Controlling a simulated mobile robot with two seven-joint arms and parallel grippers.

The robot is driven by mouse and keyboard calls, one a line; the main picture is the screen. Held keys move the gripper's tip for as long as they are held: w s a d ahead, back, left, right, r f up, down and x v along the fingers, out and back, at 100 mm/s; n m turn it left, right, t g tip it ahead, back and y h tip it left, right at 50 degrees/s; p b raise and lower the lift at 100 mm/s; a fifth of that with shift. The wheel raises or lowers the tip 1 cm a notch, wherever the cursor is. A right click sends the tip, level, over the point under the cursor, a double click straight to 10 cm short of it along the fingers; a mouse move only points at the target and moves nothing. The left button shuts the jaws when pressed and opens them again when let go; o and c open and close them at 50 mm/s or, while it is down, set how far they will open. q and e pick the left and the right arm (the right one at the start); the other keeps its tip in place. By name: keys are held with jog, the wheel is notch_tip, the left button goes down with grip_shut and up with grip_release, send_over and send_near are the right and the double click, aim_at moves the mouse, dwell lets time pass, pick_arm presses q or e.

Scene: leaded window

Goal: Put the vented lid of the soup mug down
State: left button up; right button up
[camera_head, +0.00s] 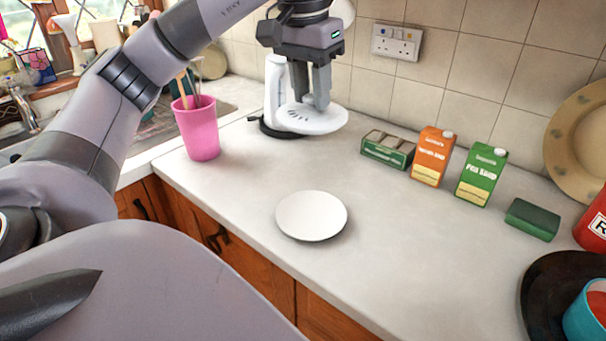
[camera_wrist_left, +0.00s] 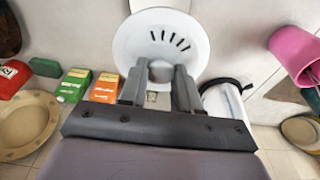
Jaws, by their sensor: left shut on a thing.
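The vented lid (camera_head: 308,122) is a white disc with a row of dark slots. It is near the back of the counter, in front of a white upright appliance; I cannot tell whether it touches anything below. My left gripper (camera_head: 322,104) points down and is shut on the lid's knob. In the left wrist view the lid (camera_wrist_left: 160,28) lies flat across the tips of my left gripper (camera_wrist_left: 160,84). A teal mug (camera_head: 587,315) with red contents is cut off at the lower right edge. My right gripper is not in view.
A white round plate (camera_head: 311,215) lies mid-counter with bare counter around it. A pink cup with utensils (camera_head: 198,130) stands left. Orange (camera_head: 432,157) and green (camera_head: 481,177) cartons, a small box (camera_head: 387,150) and a green sponge (camera_head: 532,219) line the back right. A dark tray (camera_head: 540,283) is at right.

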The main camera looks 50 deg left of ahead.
pick_arm(q)
jog(key=shift+f+b, duration=2.1)
jog(key=shift+f, duration=7.85)
jog(key=shift+f+b, duration=0.35)
jog(key=shift+f, duration=0.05)
jog(key=o, duration=1)
jog(key=shift+r, duration=0.1)
